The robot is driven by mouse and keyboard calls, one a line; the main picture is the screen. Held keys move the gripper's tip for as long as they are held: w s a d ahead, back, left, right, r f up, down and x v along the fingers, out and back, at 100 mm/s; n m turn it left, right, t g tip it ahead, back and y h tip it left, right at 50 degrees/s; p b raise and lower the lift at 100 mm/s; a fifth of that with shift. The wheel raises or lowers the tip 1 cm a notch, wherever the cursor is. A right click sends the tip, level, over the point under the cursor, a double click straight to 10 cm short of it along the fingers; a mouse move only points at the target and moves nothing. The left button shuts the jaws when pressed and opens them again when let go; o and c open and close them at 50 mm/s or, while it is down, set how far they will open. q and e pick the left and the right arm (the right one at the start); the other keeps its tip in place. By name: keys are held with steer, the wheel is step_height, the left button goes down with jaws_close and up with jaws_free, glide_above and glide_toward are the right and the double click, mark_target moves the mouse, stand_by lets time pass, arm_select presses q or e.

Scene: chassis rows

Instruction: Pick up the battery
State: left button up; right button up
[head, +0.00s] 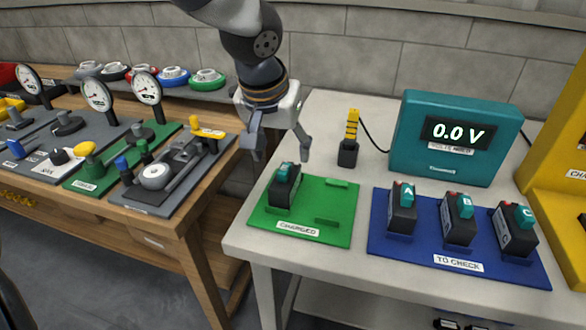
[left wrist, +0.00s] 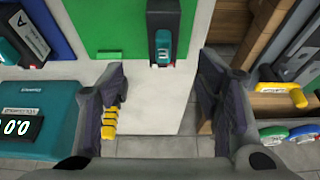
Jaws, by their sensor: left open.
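A black battery with a teal top (head: 285,187) stands on the left side of the green "CHARGED" mat (head: 335,205). Three similar batteries labelled A (head: 402,207), B (head: 458,220) and C (head: 515,230) stand on the blue "TO CHECK" mat (head: 385,246). My left gripper (head: 281,152) is open and empty, above and slightly behind the battery on the green mat. In the left wrist view, that battery (left wrist: 164,30) shows ahead of the gap between the open fingers (left wrist: 163,78), apart from them. My right gripper is not in view.
A teal volt meter (head: 450,165) reading 0.0 V stands at the back. A yellow probe (head: 351,127) sits in a black holder left of it. A yellow case (head: 560,150) is at the right edge. A wooden table (head: 180,215) with gauges and levers stands left, across a gap.

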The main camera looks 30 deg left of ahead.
mark_target(288, 176)
arm_select(q)
steer(key=shift+w+a+r, duration=0.1)
steer(key=shift+w, duration=0.1)
steer(key=b+x, duration=0.2)
steer(key=x, duration=0.9)
steer(key=shift+a+f, duration=0.2)
steer(key=shift+f, duration=0.2)
steer(key=shift+r, duration=0.1)
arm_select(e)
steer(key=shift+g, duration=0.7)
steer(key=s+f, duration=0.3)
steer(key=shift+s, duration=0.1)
arm_select(q)
steer(key=shift+c, duration=0.3)
jaws_close()
